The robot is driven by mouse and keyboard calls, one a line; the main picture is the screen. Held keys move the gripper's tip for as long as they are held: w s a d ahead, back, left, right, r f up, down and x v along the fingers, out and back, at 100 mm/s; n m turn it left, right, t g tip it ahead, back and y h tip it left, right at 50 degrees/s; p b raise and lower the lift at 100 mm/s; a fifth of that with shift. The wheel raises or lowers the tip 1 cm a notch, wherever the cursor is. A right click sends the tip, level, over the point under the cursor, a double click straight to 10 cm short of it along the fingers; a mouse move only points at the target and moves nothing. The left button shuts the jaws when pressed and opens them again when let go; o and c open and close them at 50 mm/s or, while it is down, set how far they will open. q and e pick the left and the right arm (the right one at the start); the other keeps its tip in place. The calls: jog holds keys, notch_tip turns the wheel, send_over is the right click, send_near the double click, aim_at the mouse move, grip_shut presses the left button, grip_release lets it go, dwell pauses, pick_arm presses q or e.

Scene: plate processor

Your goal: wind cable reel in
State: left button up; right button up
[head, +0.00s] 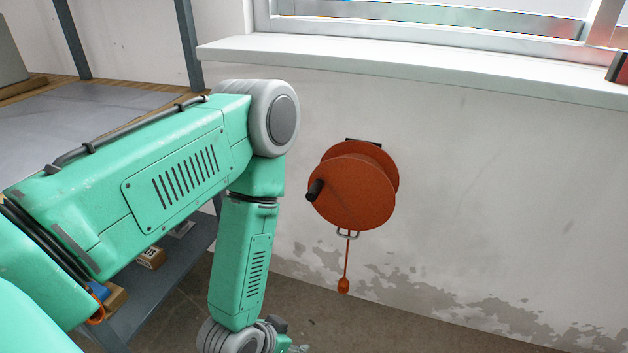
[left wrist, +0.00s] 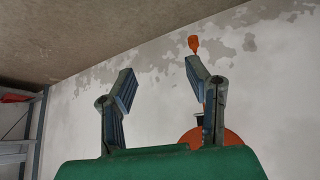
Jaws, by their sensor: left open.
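The orange-red cable reel (head: 352,190) is mounted on the white wall in the head view. Its black crank handle (head: 315,190) sticks out at the left of its front face. A short orange cable (head: 346,262) hangs below it through a metal guide, with an orange end piece (head: 343,286) at the bottom. In the left wrist view, the reel (left wrist: 232,138) is partly hidden behind my gripper, and the end piece (left wrist: 194,44) shows near the right finger. My left gripper (left wrist: 160,76) is open and empty, apart from the reel. In the head view it is mostly cut off at the bottom edge.
A grey shelf unit (head: 165,262) with small boxes stands at the left, partly behind my left arm. A white window sill (head: 420,68) juts out above the reel. The wall right of the reel is clear.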

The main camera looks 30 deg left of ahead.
pick_arm(q)
jog(key=w+a+r+t+y+p, duration=0.2)
jog(key=w+r+t+p, duration=0.4)
jog(key=w+r, duration=0.45)
jog(key=n+t+y+p, duration=0.2)
jog(key=t+y, duration=0.1)
jog(key=t, duration=0.2)
send_near(316, 188)
jog(key=shift+y, duration=0.3)
jog(key=b+x, duration=0.1)
jog(key=x, duration=0.2)
jog(key=f+b+x, duration=0.1)
jog(key=x, duration=0.3)
jog(key=b+x, duration=0.2)
jog(key=x, duration=0.2)
jog(key=shift+s+a+f, duration=0.1)
jog(key=shift+f, duration=0.1)
jog(key=shift+w+a, duration=0.15)
jog(key=shift+w, duration=0.1)
jog(key=shift+r, duration=0.1)
jog(key=shift+d, duration=0.3)
jog(key=c, duration=1)
grip_shut()
